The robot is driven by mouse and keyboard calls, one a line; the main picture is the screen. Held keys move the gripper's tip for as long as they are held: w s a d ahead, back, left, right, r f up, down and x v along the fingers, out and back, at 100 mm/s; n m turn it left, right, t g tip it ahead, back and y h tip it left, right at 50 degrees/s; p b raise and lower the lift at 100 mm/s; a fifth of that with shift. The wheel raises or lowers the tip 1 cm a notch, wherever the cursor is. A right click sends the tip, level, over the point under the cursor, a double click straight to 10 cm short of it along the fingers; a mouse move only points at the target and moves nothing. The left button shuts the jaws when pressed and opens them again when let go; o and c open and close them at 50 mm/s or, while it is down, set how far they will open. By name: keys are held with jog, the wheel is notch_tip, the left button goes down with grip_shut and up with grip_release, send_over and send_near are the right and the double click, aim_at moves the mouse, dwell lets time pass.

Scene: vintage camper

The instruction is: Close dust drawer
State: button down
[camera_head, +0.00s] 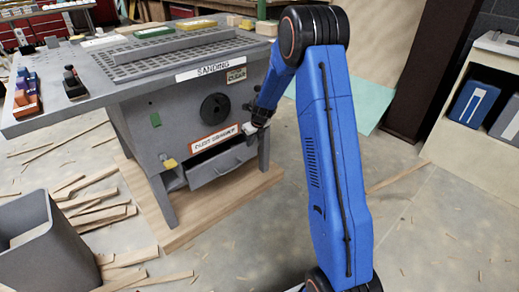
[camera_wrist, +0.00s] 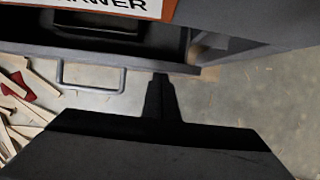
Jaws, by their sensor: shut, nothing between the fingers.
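The grey dust drawer (camera_head: 222,164) sits low in the front of the sanding table and sticks out, with a dark gap above its front. An orange-edged label (camera_head: 214,138) is above it and also shows in the wrist view (camera_wrist: 115,5). The drawer's bar handle shows in the wrist view (camera_wrist: 91,76), left of my gripper. My gripper (camera_head: 250,130) is in front of the table near the drawer's right end. In the wrist view its fingers (camera_wrist: 161,77) are together and empty, close to the drawer front's right part. Whether they touch it cannot be told.
The sanding table (camera_head: 185,80) stands on a wooden board (camera_head: 240,200). A grey bin (camera_head: 45,245) and scattered wood strips (camera_head: 95,205) lie at the left. The floor at front right is mostly clear.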

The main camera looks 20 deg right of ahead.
jog(key=shift+w+a+r, duration=0.1)
jog(key=shift+w+a, duration=0.2)
jog(key=shift+w, duration=0.6)
jog(key=shift+w+a+r, duration=0.1)
jog(key=shift+w+a, duration=0.15)
jog(key=shift+w, duration=0.7)
jog(key=shift+w+a, duration=0.3)
jog(key=shift+w, duration=0.6)
